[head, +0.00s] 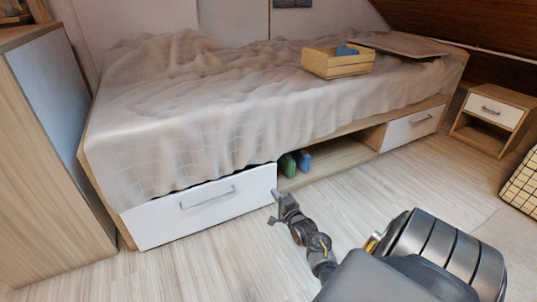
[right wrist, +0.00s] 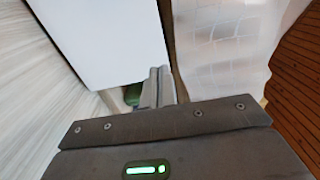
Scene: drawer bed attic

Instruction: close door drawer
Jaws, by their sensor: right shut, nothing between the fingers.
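The left under-bed drawer has a white front (head: 160,220) with a grey bar handle (head: 207,197). A dark gap shows along its top edge under the blanket; how far it stands out is hard to tell. My right gripper (head: 275,207) is shut and empty, at the lower right end of this front. In the right wrist view, my shut fingers (right wrist: 160,82) are beside the edge of a white panel (right wrist: 100,40); contact is unclear. Another white drawer front (head: 412,127) with a handle is at the bed's right end and looks flush. My left gripper is not in view.
An open compartment between the drawers holds a green item (head: 287,166) and a blue item (head: 304,161). A wooden crate (head: 337,67) sits on the bed. A nightstand (head: 495,115) stands at right, a wooden cabinet (head: 45,165) at left. The floor in front is clear.

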